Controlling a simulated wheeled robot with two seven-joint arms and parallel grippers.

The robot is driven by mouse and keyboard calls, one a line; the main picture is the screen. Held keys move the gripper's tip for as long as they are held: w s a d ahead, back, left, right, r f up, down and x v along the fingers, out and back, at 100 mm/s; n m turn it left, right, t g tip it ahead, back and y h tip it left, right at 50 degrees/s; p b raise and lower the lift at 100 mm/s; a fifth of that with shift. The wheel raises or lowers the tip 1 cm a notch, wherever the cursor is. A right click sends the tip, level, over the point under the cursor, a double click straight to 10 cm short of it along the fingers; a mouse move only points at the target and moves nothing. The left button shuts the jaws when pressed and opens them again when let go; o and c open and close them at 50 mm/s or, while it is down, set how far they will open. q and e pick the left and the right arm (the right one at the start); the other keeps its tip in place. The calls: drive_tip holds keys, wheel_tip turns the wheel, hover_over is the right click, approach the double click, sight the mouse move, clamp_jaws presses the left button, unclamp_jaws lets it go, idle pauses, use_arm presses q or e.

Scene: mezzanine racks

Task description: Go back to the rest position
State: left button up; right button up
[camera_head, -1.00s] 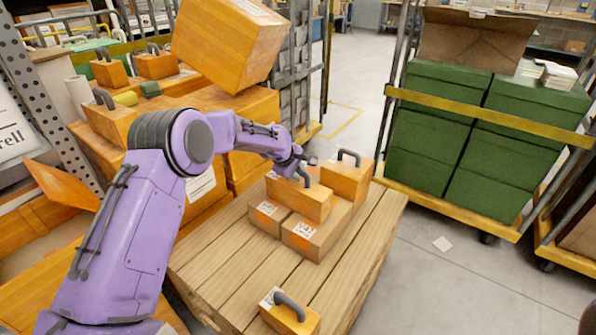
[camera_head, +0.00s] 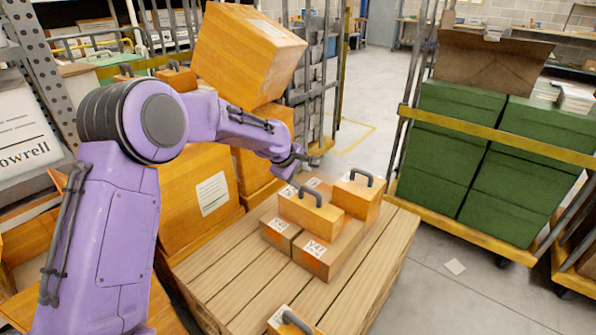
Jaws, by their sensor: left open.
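My left gripper (camera_head: 297,163) is at the end of the purple left arm, which comes in from the left. It hangs above the back left of a small group of orange handled boxes on the wooden pallet (camera_head: 210,271), and it looks empty. My right gripper is out of view.
A large orange carton (camera_head: 245,50) stands tilted on stacked cartons behind my arm. A cart with green boxes (camera_head: 525,140) stands at the right. One more handled box (camera_head: 290,322) lies at the pallet's front edge.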

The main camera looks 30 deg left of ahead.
use_arm(q)
drive_tip(key=shift+v, duration=0.95)
drive_tip(key=s+d+f+m+t+y+p, duration=0.1)
drive_tip(key=s+f+m+y+p, duration=0.15)
drive_tip(key=s+f, duration=0.4)
drive_tip(key=s+d+f+m+t+y+p, duration=0.1)
drive_tip(key=s+d+f+m+y+p, duration=0.1)
drive_tip(key=s+f+m, duration=0.45)
drive_tip(key=s+d+f+g+p, duration=0.1)
drive_tip(key=s+f+g+p, duration=0.1)
drive_tip(key=s, duration=1.2)
drive_tip(key=s+d+f+g+p, duration=0.1)
drive_tip(key=s+f+g+p, duration=0.2)
drive_tip(key=s, duration=1.1)
wheel_tip(320, 180, down, 3)
drive_tip(key=shift+s+d+f+m+p, duration=0.15)
drive_tip(key=shift+d+m+p, duration=0.15)
drive_tip(key=shift+p, duration=0.25)
